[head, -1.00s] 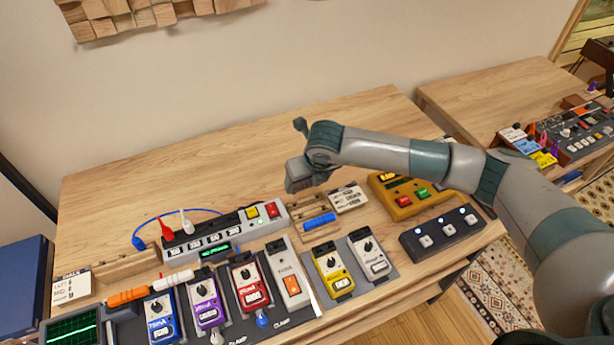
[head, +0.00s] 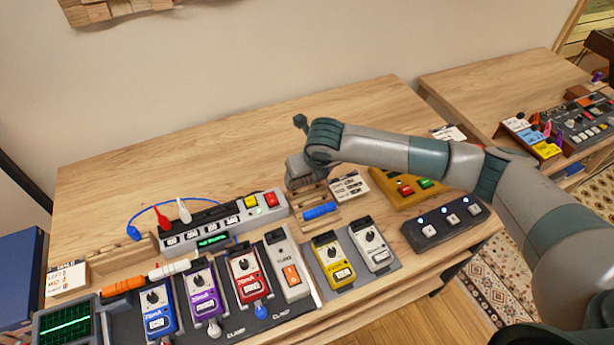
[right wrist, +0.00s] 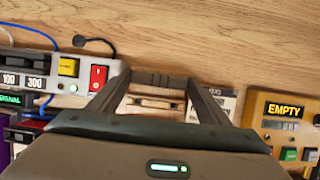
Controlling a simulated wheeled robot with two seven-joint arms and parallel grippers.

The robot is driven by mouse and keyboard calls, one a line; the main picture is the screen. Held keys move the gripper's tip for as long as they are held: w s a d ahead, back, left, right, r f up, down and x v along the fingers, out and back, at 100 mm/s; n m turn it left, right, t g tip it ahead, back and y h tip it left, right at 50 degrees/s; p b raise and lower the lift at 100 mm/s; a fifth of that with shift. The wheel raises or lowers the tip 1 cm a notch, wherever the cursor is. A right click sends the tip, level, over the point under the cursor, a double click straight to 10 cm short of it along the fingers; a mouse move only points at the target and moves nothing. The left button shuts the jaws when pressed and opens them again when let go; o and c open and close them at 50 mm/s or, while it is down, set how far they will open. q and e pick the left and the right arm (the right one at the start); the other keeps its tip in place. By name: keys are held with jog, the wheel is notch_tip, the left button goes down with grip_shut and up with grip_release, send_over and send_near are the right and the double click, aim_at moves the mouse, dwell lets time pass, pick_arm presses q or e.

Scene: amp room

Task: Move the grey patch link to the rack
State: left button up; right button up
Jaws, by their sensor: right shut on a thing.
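My right gripper (head: 297,184) hangs over the back edge of a small wooden rack (head: 329,222). In the right wrist view its two fingers (right wrist: 158,84) are shut on a dark grey bar, the grey patch link (right wrist: 160,79), which spans between the tips. The gripper hides the link in the head view. The rack (right wrist: 152,103) shows below the link between the fingers; I cannot tell if they touch. A blue patch link (head: 320,210) lies in the rack's front slot. My left gripper is out of view.
A grey power strip (head: 225,224) is left of the rack. A label card (head: 348,188) and a yellow box (head: 398,195) are to the right. Several pedals, such as the yellow one (head: 333,258), stand in front. Orange (head: 122,284) and white (head: 169,269) links lie at left. The back table is clear.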

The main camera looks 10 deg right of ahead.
jog(key=shift+b, duration=0.8)
dwell(1.1)
jog(key=shift+f+b, duration=0.9)
jog(key=shift+b, duration=0.3)
dwell(0.9)
jog(key=shift+f+b, duration=0.1)
jog(key=shift+b, duration=0.45)
dwell(0.7)
dwell(0.3)
jog(key=o, duration=1.3)
